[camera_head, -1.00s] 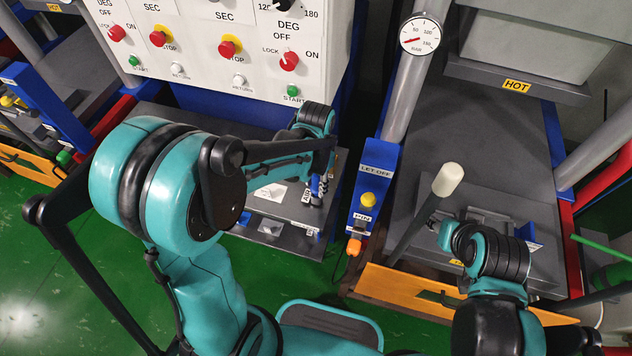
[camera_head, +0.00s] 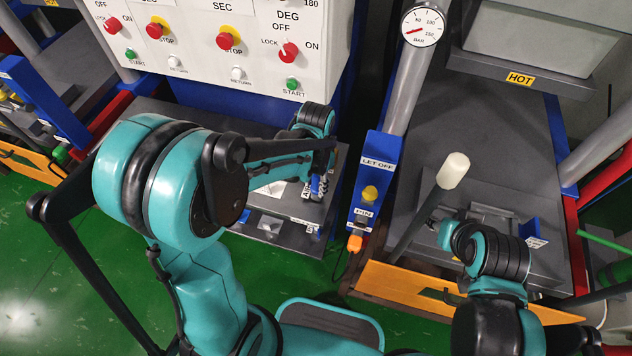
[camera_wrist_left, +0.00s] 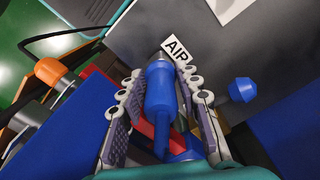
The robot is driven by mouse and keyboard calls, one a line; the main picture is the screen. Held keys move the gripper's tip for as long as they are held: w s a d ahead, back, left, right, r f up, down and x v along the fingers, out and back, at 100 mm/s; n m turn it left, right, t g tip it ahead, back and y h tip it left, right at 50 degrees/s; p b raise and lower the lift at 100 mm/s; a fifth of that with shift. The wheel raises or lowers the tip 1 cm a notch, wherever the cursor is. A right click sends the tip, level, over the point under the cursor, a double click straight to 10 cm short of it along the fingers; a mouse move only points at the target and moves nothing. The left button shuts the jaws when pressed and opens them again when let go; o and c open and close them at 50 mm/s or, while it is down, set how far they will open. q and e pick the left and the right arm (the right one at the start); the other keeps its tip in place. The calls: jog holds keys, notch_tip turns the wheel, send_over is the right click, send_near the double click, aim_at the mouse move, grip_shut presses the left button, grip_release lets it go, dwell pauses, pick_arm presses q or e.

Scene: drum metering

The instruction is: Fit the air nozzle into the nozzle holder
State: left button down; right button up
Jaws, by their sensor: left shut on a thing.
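The blue air nozzle (camera_wrist_left: 159,97) is between the fingers of my left gripper (camera_wrist_left: 158,95) in the left wrist view, its grey tip pointing away from the wrist. My left gripper is shut on it. A white AIR label (camera_wrist_left: 177,48) lies just beyond the tip on the grey surface. In the head view my left gripper (camera_head: 318,187) is over the bench beside the blue post, mostly covered by its own wrist. I cannot make out the nozzle holder clearly, or whether the nozzle touches it. My right gripper (camera_head: 436,224) is near the lever at the right press; its fingers are unclear.
A blue knob (camera_wrist_left: 242,90) stands right of the nozzle. The blue LET OFF and PIN post (camera_head: 368,195) rises right of my left gripper. A control panel (camera_head: 205,50) stands behind. A white-knobbed lever (camera_head: 453,170) stands at the right press; green floor (camera_head: 60,270) is free.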

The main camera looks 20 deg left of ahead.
pick_arm(q)
jog(key=c, duration=1)
grip_release()
notch_tip(320, 180, up, 12)
jog(key=shift+f, duration=0.1)
